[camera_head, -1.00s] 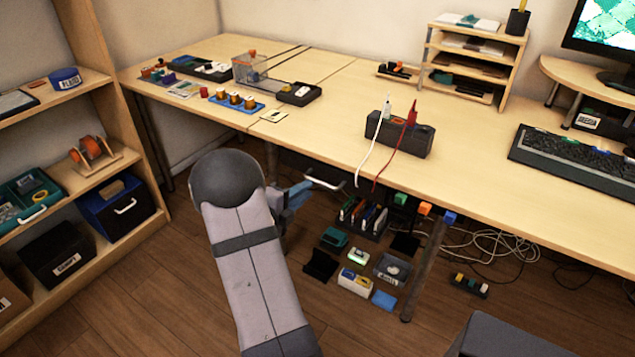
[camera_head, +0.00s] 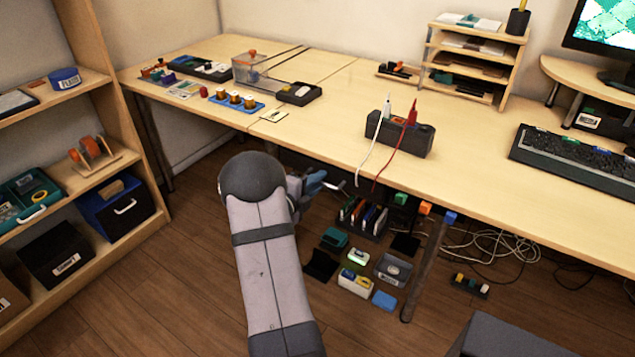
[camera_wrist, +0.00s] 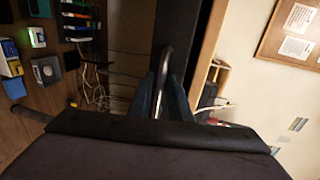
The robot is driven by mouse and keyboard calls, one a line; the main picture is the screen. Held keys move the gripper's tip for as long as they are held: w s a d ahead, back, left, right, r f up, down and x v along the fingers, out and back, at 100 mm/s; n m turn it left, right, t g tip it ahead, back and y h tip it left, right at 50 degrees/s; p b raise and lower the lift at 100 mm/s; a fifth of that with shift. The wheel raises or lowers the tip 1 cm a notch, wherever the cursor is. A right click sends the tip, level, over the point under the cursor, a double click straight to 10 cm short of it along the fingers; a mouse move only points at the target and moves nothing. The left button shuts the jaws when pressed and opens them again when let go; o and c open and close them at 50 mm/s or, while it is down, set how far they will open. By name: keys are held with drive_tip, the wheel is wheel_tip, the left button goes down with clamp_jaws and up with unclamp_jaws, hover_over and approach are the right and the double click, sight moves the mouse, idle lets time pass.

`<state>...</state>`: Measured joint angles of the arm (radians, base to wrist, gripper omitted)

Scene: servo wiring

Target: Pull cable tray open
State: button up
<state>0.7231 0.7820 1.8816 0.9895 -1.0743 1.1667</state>
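The cable tray is mostly hidden under the desk. In the head view, part of its thin pale handle (camera_head: 338,186) shows below the desk edge, just right of my gripper (camera_head: 315,183). In the wrist view, the curved metal handle bar (camera_wrist: 164,70) runs between my gripper's two blue-grey fingers (camera_wrist: 163,98). A dark panel (camera_wrist: 180,30) behind the bar looks like the tray's front. The fingers are on either side of the bar; whether they press on it I cannot tell.
The desk (camera_head: 330,120) overhangs my gripper. A desk leg (camera_head: 425,270) stands to the right. Bins and boxes (camera_head: 357,281) lie on the floor below, with loose white cables (camera_head: 490,243) behind. A white and a red cable (camera_head: 382,170) hang over the desk edge.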

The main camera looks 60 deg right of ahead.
clamp_jaws()
drive_tip(key=f+v, duration=0.2)
drive_tip(key=v, duration=0.8)
drive_tip(key=a+f+b+v, duration=0.1)
drive_tip(key=f+v, duration=0.1)
drive_tip(key=v, duration=0.8)
unclamp_jaws()
drive_tip(key=shift+d, duration=0.1)
